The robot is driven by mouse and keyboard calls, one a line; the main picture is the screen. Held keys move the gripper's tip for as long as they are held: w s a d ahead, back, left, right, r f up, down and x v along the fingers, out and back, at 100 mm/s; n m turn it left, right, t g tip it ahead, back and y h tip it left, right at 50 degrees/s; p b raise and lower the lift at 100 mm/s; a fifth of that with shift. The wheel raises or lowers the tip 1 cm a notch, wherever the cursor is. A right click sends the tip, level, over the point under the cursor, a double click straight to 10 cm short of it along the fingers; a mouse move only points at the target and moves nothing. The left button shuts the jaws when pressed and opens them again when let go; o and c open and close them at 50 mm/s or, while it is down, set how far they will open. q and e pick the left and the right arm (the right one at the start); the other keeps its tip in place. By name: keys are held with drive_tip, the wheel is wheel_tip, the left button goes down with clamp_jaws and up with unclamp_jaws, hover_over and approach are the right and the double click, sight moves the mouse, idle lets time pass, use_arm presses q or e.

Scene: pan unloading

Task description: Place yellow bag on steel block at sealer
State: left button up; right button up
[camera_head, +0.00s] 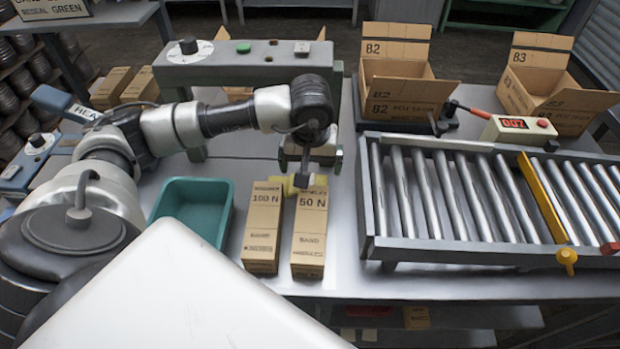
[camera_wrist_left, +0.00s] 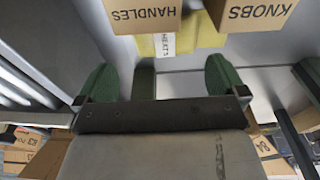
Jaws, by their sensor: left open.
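The yellow bag (camera_wrist_left: 145,45) shows in the left wrist view as a yellow surface with a white label, partly hidden by two cardboard boxes. In the head view only small yellow patches (camera_head: 291,186) show behind the tall boxes, around my gripper. My left gripper (camera_head: 305,165) hangs there, pointing down. In the wrist view its two green fingers (camera_wrist_left: 160,78) stand wide apart with nothing held between them. The sealer (camera_head: 245,65), a grey machine with a dial and green button, stands behind my left arm. I cannot clearly make out the steel block. My right gripper is out of view.
Two tall cardboard boxes, 100 N (camera_head: 263,222) and 50 N (camera_head: 310,228), stand close in front of my gripper. A green tray (camera_head: 172,186) lies left of them. A roller conveyor (camera_head: 372,195) is at right, with open cartons (camera_head: 398,85) behind.

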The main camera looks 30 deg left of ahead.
use_arm(q)
drive_tip(key=shift+f, duration=0.45)
drive_tip(key=shift+a+f, duration=0.1)
drive_tip(key=shift+f, duration=0.1)
drive_tip(key=f, duration=0.1)
drive_tip(key=f+p, duration=0.1)
drive_tip(key=f, duration=0.1)
drive_tip(key=f+p, duration=0.1)
drive_tip(key=shift+w+a+f, duration=0.15)
drive_tip(key=shift+a, duration=0.2)
drive_tip(key=shift+f, duration=0.25)
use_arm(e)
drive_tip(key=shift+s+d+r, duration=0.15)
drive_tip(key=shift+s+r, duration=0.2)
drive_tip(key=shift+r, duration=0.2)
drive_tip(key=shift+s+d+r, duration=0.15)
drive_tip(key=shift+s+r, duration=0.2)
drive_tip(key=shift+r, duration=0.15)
use_arm(q)
drive_tip(key=shift+c, duration=0.5)
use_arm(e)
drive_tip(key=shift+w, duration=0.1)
use_arm(q)
drive_tip(key=shift+w, duration=0.1)
drive_tip(key=c, duration=0.9)
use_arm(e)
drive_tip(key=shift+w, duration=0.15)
